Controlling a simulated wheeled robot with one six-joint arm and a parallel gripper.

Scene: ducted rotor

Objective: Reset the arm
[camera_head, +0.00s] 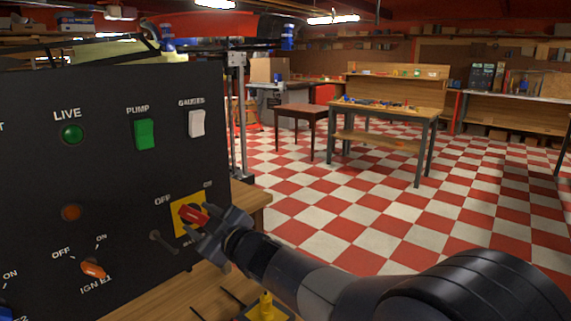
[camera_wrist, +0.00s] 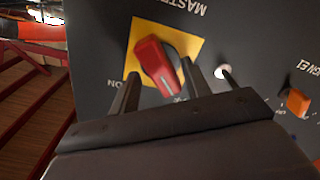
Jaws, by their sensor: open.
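My gripper (camera_head: 202,232) is open, close in front of the black control panel (camera_head: 90,190). In the wrist view its two fingers (camera_wrist: 158,95) stand apart, with the red master switch knob (camera_wrist: 157,68) showing between them. I cannot tell whether either finger touches the knob. The knob also shows in the head view as a red handle (camera_head: 193,214) on a yellow plate (camera_head: 181,222), marked OFF and ON. My arm (camera_head: 300,277) reaches in from the lower right, and part of the yellow plate is hidden by the gripper.
The panel also carries a green pump switch (camera_head: 145,134), a white gauges switch (camera_head: 196,124), a green live lamp (camera_head: 72,134) and an orange ignition knob (camera_head: 93,269). A wooden bench (camera_head: 250,201) lies below. Checkered floor (camera_head: 330,215) is open to the right; a worktable (camera_head: 390,113) stands farther back.

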